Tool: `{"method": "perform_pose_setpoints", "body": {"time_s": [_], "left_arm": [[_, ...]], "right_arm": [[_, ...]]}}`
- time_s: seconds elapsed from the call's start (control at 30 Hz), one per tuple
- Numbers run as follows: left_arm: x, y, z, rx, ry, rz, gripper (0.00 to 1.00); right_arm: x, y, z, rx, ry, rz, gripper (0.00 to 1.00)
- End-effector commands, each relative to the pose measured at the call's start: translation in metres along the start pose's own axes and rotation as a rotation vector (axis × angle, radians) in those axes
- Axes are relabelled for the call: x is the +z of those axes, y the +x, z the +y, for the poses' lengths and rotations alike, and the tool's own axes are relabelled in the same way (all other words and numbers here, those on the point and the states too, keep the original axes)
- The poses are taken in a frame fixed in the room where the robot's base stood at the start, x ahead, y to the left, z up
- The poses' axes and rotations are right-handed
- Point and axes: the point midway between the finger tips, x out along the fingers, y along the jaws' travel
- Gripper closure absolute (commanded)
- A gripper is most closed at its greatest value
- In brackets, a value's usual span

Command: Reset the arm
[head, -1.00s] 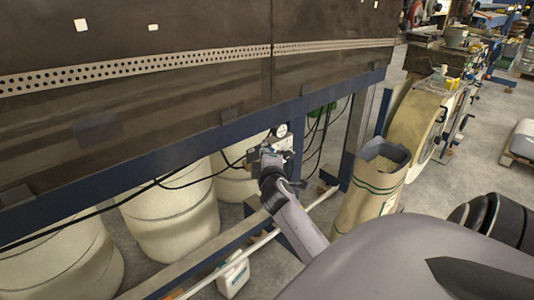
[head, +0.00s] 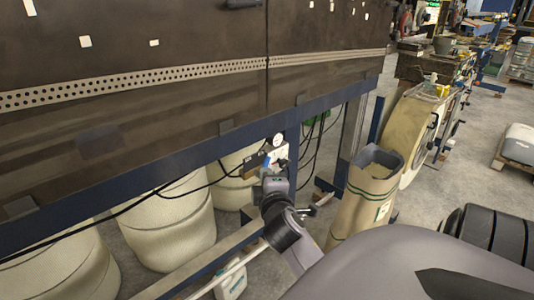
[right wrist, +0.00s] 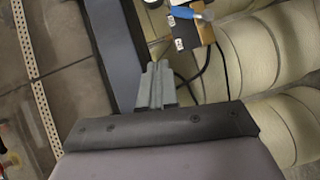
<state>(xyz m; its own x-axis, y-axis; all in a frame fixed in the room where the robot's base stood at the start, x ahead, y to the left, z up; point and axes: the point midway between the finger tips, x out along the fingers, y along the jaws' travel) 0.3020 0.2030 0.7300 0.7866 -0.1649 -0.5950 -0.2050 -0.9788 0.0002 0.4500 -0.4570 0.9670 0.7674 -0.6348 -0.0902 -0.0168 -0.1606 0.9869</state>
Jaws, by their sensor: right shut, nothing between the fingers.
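My right arm reaches in from the lower right in the head view. Its gripper (head: 275,180) is in front of the small valve box with a blue lever and a round gauge (head: 277,140), below the blue frame beam. In the right wrist view the gripper (right wrist: 158,68) shows its fingers together and empty. The wooden valve box (right wrist: 184,28) with its blue lever (right wrist: 184,12) is beyond the fingertips, apart from them. My left gripper is not in the head view.
The dark machine table (head: 150,60) with a perforated strip fills the upper left. Its blue beam (head: 180,160) runs above several cream sacks (head: 168,225). A paper sack (head: 366,195) stands right of my gripper. Black hoses hang near the gauge. Open floor (head: 470,150) lies at right.

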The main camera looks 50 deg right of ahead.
Motion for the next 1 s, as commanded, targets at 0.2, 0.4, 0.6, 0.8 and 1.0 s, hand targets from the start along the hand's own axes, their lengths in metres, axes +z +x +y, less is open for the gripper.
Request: {"method": "perform_pose_setpoints", "body": {"time_s": [0.2, 0.4, 0.6, 0.8, 1.0], "left_arm": [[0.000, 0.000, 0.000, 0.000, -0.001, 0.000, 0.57], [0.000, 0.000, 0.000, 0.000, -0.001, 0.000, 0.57], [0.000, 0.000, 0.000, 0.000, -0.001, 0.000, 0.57], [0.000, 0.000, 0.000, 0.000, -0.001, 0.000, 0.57], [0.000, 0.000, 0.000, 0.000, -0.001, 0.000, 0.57]], "right_arm": [[0.000, -0.002, 0.001, 0.000, 0.000, 0.000, 1.00], [0.000, -0.002, 0.001, 0.000, 0.000, 0.000, 1.00], [0.000, -0.002, 0.001, 0.001, 0.000, 0.000, 1.00], [-0.012, -0.012, -0.029, -0.069, 0.060, 0.064, 1.00], [-0.048, -0.076, -0.137, -0.384, 0.355, 0.243, 1.00]]}}
